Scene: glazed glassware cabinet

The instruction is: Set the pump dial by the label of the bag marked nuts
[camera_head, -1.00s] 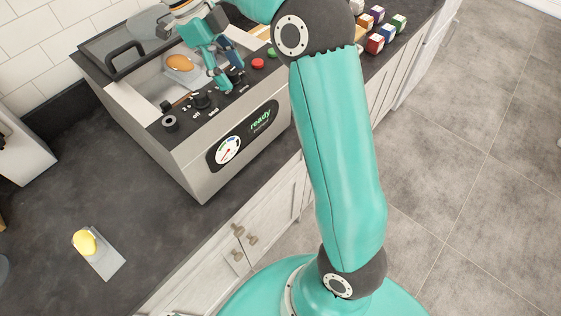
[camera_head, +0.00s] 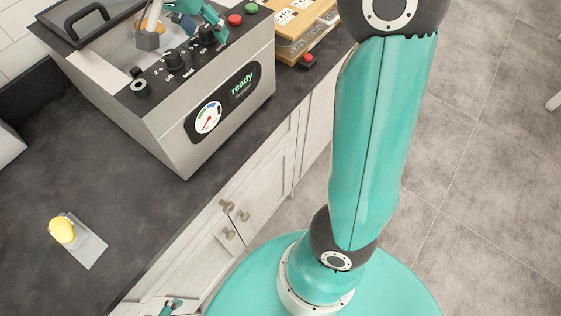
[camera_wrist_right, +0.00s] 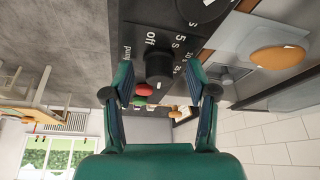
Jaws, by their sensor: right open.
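The steel vacuum machine (camera_head: 150,125) has black knobs on its sloped panel, a gauge, and a display reading "ready". My right gripper (camera_head: 185,22) is over the panel at a black knob (camera_head: 207,34). In the right wrist view its open fingers (camera_wrist_right: 160,92) stand either side of a black dial (camera_wrist_right: 158,66); contact is unclear. Lettering by it includes "off" and "5 s"; small print is unclear. An orange item (camera_wrist_right: 278,57) lies in the machine's chamber, its label unreadable. A yellow item (camera_head: 62,229) lies on a grey packet on the counter. A small teal part at the bottom edge may be my left gripper.
Green and red buttons (camera_head: 235,19) sit at the panel's right end. A wooden board with labels (camera_head: 295,32) and a red button box (camera_head: 307,63) lie to the right. The front-left counter is mostly clear.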

